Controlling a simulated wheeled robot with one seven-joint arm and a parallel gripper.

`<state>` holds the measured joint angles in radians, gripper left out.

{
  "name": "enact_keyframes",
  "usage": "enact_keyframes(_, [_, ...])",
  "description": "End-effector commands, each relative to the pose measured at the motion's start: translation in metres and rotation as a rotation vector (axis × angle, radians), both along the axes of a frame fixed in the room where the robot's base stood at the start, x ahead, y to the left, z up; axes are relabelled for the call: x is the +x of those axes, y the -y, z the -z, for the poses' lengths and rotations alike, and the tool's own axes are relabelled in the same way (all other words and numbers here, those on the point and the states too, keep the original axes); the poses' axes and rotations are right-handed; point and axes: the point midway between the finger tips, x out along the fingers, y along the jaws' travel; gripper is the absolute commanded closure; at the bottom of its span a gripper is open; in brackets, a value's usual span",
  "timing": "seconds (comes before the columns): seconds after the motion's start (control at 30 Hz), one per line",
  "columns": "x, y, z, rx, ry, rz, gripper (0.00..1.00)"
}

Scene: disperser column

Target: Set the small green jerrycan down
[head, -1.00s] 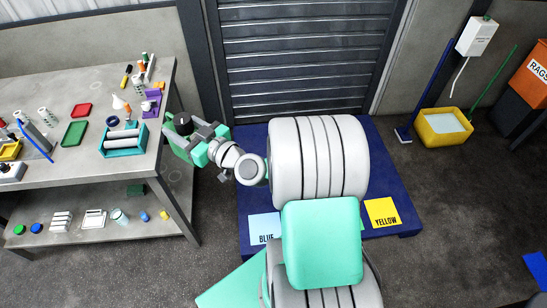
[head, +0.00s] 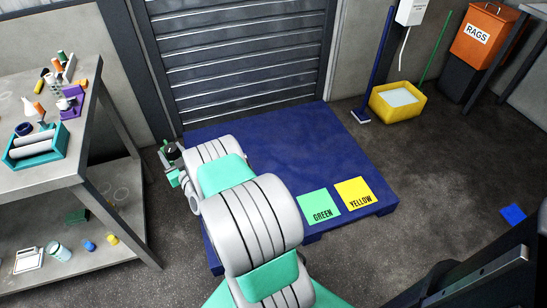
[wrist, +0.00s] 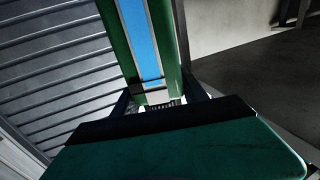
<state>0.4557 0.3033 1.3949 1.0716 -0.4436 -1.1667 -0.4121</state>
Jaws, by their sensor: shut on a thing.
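My gripper (head: 173,167) is at the left edge of the blue platform (head: 285,145) in the head view, mostly behind my arm. In the wrist view, a green body with a blue strip, which I take as the small green jerrycan (wrist: 167,40), is held between the dark fingers. My gripper is shut on it. In the head view the jerrycan is too small and hidden to make out clearly. Whether it touches the platform or floor cannot be told. A green mat marked GREEN (head: 319,207) and a yellow mat marked YELLOW (head: 354,194) lie empty at the platform's front.
A grey workbench (head: 88,140) with a teal tray (head: 36,146) stands at the left. A roller shutter (head: 240,60) is behind the platform. A yellow bucket (head: 397,101) and a blue mop (head: 374,70) stand at the back right. The platform's middle is clear.

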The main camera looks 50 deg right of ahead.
Motion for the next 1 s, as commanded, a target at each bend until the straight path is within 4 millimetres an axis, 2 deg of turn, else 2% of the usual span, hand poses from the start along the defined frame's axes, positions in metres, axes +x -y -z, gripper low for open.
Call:
enact_keyframes(0.03, [0.004, 0.005, 0.016, -0.001, 0.001, 0.017, 1.00])
enact_keyframes(0.43, [0.012, 0.030, 0.055, -0.003, 0.001, 0.096, 1.00])
enact_keyframes(0.53, [0.015, 0.039, 0.076, -0.003, 0.001, 0.125, 1.00])
enact_keyframes(0.8, [0.028, 0.080, 0.172, 0.000, -0.001, 0.259, 1.00])
enact_keyframes(0.9, [0.032, 0.090, 0.204, 0.000, 0.000, 0.294, 1.00])
enact_keyframes(1.0, [0.035, 0.093, 0.227, -0.001, 0.001, 0.310, 1.00])
